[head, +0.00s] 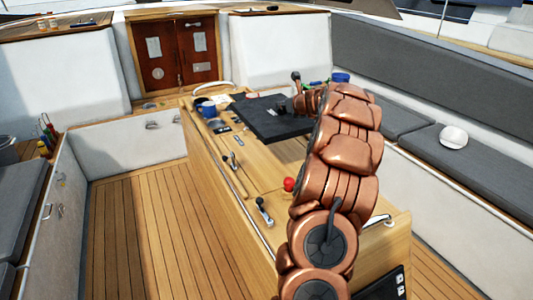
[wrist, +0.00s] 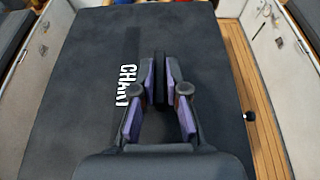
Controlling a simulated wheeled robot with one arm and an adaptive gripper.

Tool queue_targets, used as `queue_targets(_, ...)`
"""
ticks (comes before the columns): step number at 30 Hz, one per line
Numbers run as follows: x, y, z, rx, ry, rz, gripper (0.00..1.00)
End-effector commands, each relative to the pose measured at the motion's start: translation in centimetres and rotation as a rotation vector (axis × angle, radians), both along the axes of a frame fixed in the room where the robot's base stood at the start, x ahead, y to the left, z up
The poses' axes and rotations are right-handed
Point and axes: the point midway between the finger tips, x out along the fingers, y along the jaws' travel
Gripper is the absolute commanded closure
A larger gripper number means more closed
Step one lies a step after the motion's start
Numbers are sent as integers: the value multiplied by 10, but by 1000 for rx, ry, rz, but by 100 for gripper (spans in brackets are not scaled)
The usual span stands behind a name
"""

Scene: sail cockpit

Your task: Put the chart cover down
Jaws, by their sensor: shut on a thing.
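The chart cover (head: 262,122) is a dark flat panel over the far part of the wooden cockpit table. In the wrist view the cover (wrist: 85,75) fills most of the picture, with white lettering reading "CHAR" and a partly hidden last letter. My gripper (wrist: 160,82) is over the cover, its fingers closed on a narrow black upright piece that looks like the cover's handle. In the head view my arm comes in from the right and partly hides the cover's right side. The cover looks nearly level; I cannot tell whether it rests on the table.
The wooden table (head: 217,155) carries a blue mug (head: 208,109), small tools and a red knob (head: 289,184). A white cap (head: 453,137) lies on the right bench. Grey-cushioned benches flank the table. The teak floor (head: 130,215) at left is clear.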

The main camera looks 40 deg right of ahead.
Motion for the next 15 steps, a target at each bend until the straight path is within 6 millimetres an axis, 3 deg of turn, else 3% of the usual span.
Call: queue_targets(15, 4, 5, -50, 0, 0, 8, 100)
